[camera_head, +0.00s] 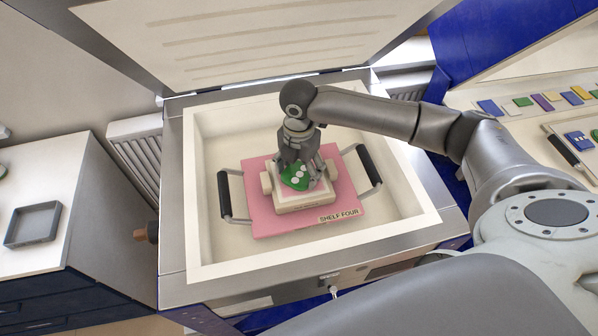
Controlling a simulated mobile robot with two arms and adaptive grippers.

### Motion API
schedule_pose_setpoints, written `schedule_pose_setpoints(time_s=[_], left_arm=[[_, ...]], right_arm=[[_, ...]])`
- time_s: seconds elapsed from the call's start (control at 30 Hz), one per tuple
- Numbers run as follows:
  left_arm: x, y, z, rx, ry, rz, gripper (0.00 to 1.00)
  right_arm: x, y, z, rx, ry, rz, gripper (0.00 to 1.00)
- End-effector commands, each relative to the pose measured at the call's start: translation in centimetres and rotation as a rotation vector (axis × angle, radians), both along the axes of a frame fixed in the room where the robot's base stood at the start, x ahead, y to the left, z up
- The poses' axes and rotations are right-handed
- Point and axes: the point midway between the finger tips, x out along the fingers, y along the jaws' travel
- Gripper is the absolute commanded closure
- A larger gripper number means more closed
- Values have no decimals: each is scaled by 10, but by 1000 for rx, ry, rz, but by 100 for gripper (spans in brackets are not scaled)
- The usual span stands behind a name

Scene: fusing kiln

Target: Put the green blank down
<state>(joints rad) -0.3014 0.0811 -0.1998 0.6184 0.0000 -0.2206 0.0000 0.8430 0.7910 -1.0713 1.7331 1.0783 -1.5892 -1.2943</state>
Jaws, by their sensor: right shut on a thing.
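The green blank (293,182), with white dots on its face, is in the fingers of my right gripper (303,172). The gripper reaches down into the open kiln (205,140) and is shut on the blank. The blank is over a cream block (308,205) on a pink shelf (262,215) marked "SHELF FOUR". I cannot tell whether the blank touches the cream block. The fingers hide part of the blank. My left gripper is not in view.
The pink shelf has a dark handle on each side, left (224,194) and right (369,165). The kiln lid (270,40) stands open behind. A grey tray (33,224) sits on the left cabinet. Several coloured pieces (523,101) lie on the right bench.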

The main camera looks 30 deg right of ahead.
Motion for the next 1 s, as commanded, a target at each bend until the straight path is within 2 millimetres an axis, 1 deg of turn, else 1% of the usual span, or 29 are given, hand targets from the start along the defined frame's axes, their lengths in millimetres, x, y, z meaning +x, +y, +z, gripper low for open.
schedule_pose_setpoints(time_s=[0.13, 0.27, 0.3, 0.43, 0.77, 0.9, 1.0], left_arm=[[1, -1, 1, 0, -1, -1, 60], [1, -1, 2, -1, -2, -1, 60], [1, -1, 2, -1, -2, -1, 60], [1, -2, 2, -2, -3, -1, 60], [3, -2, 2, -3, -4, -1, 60], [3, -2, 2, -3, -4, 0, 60], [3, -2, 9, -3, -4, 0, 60]], right_arm=[[0, 0, 2, 1, -1, 0, 57], [0, 0, -2, 0, 0, 0, 57], [0, 0, -2, -1, -1, 0, 24], [0, 0, -2, -1, -1, 0, 7], [0, 0, -2, 0, 0, 0, 7], [0, 0, 2, 1, -1, 0, 7], [0, 0, 8, 0, 0, 0, 7]])
